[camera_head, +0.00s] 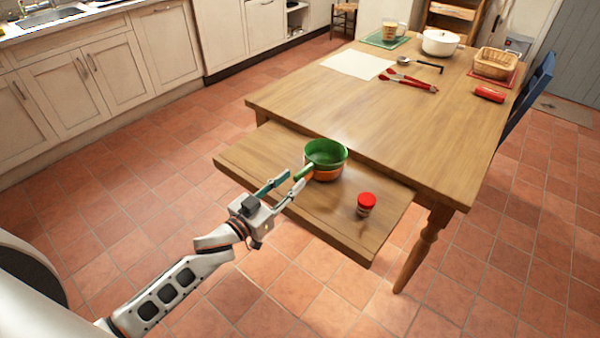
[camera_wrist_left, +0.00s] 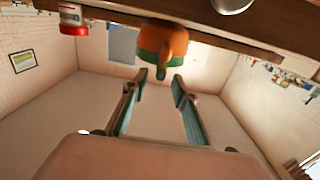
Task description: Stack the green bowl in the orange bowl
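The green bowl (camera_head: 325,153) sits nested in the orange bowl (camera_head: 327,175) on the pulled-out wooden shelf, its rim above the orange one. A green handle (camera_head: 303,172) points from it toward my left gripper (camera_head: 284,188). That gripper is open and empty, its two fingers apart just short of the handle. In the left wrist view, which is upside down, the orange bowl (camera_wrist_left: 176,36) and the green bowl (camera_wrist_left: 150,57) show just beyond the open fingertips (camera_wrist_left: 161,76). My right gripper is not in view.
A red-lidded jar (camera_head: 366,204) stands on the shelf (camera_head: 250,158) to the right of the bowls. The table (camera_head: 370,130) rises behind, its near part clear. Red-handled utensils (camera_head: 408,82), a white pot (camera_head: 440,42) and a basket (camera_head: 494,62) are at its far side.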

